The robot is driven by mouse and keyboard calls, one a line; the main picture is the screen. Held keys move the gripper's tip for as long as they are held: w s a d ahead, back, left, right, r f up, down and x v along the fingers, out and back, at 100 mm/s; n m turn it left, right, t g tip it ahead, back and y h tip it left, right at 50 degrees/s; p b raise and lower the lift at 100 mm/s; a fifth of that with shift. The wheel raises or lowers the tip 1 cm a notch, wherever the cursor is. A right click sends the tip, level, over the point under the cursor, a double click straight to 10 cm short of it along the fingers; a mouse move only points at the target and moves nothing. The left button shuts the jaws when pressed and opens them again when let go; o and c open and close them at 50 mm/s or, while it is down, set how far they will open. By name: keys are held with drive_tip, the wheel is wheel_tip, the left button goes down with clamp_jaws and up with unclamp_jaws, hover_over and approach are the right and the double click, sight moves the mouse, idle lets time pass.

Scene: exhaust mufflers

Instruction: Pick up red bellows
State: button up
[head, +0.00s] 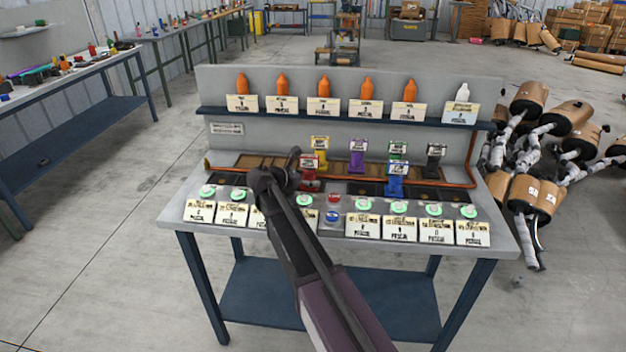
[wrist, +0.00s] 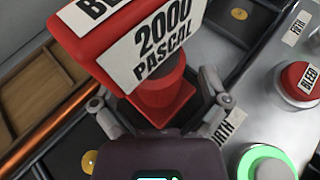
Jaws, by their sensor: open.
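In the head view the red bellows (head: 312,185) is on the bench, partly hidden by my arm. My gripper (wrist: 158,108) is open, with one finger on each side of the red bellows' lower part. Small gaps seem to remain at the fingers; whether either touches is unclear. In the head view my gripper (head: 288,173) is dark and just left of the bellows.
Yellow (head: 320,156), purple (head: 357,158), blue (head: 395,183) and black (head: 434,163) bellows stand close by on the bench. A red "BLEED" button (wrist: 301,80) and a green-ringed button (wrist: 265,163) lie to the right. A copper pipe (head: 400,180) crosses the bench.

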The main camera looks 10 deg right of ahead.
sight(309, 156)
clamp_jaws()
drive_tip(key=shift+r, duration=0.2)
wheel_tip(309, 156, up, 10)
drive_tip(key=p, duration=1)
drive_tip(key=shift+f, duration=0.2)
idle(0.6)
